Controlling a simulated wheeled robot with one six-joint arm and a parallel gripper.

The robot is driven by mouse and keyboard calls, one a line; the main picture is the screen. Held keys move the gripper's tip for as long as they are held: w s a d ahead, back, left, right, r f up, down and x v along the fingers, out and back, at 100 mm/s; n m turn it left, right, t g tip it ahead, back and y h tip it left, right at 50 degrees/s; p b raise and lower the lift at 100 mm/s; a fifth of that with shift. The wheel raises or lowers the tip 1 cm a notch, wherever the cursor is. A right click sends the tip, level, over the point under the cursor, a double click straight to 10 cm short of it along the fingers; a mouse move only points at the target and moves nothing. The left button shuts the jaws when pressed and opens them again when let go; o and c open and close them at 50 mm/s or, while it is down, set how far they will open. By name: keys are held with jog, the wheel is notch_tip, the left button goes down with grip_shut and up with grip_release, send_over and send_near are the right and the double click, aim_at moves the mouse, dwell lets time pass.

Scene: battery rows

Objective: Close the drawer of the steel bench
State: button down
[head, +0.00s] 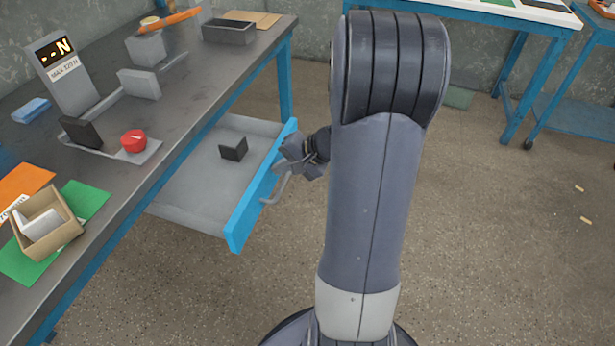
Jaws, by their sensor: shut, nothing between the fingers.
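The steel bench (205,90) has a grey top and a blue frame. Its drawer (190,190) is pulled well out toward the right, with a blue front panel (243,215) and a grey handle (270,198) on it. A small dark block (233,150) lies inside the drawer. My gripper (287,160) is shut and empty at the drawer front, close to the far part of the handle. I cannot tell whether it touches the front. My arm stands right of the drawer and hides part of the floor.
On the bench stand a force display (62,75), a red knob (133,141), a dark tray (229,32), a cardboard box (62,238) and a blue cloth-like piece (31,110). Another blue table (480,17) is at the back. Floor is open at right, with two small pieces lying there.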

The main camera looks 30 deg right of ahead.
jog(key=b, duration=0.1)
send_over(216, 170)
jog(key=shift+d, duration=0.15)
jog(key=shift+w+r, duration=0.1)
jog(key=shift+w+a+r, duration=0.1)
jog(key=shift+a, duration=0.1)
